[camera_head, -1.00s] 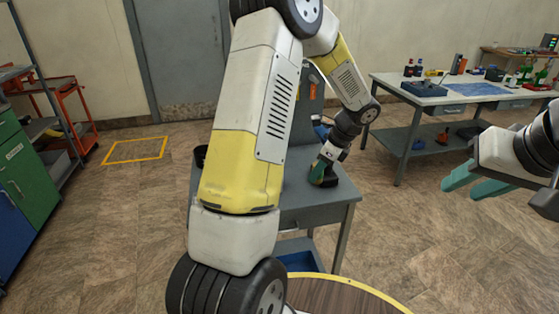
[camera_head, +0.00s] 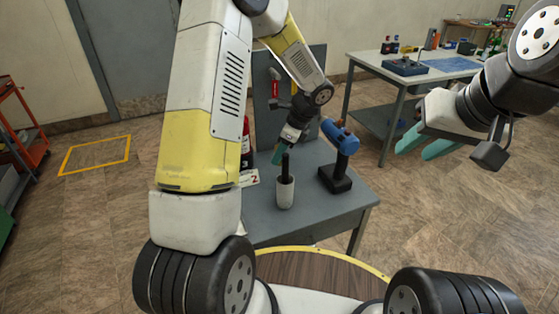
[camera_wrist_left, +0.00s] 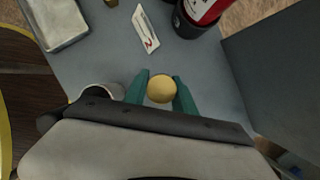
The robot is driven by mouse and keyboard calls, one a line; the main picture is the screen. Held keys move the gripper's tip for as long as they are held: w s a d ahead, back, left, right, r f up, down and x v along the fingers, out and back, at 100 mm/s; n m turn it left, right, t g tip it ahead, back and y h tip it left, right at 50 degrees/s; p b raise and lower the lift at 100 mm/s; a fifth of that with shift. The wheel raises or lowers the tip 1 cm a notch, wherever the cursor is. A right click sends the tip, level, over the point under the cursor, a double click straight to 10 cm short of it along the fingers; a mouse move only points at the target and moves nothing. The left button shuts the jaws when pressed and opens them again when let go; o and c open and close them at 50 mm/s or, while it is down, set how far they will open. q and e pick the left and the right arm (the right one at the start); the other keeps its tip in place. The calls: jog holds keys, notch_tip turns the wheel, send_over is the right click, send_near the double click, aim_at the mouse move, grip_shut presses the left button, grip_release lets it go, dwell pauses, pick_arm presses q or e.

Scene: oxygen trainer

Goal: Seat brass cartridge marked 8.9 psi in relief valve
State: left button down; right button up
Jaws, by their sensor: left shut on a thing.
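My left gripper (camera_head: 283,155) is above the grey table, behind the white cup in the head view. In the left wrist view its green fingers (camera_wrist_left: 160,92) are shut on a round brass-coloured piece, the brass cartridge (camera_wrist_left: 161,89), seen end-on. No marking on it is readable. A blue barrel-shaped body on a black stand (camera_head: 341,142), possibly the relief valve, stands upright to the right of the left gripper, apart from it. My right gripper (camera_head: 424,146) is open and empty in the air, right of the table.
A white cup (camera_head: 285,193) with a black-handled tool stands on the grey table (camera_head: 310,222). A card marked 2 (camera_wrist_left: 147,30) lies by a dark holder with a red item (camera_wrist_left: 199,12). A grey tray (camera_wrist_left: 54,22) sits at the table's edge. A white workbench (camera_head: 440,68) stands behind.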

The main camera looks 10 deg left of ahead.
pick_arm(q)
notch_tip(320, 180, down, 8)
jog(key=shift+r, duration=0.1)
dwell(0.4)
jog(key=c, duration=1)
grip_release()
jog(key=shift+c, duration=0.2)
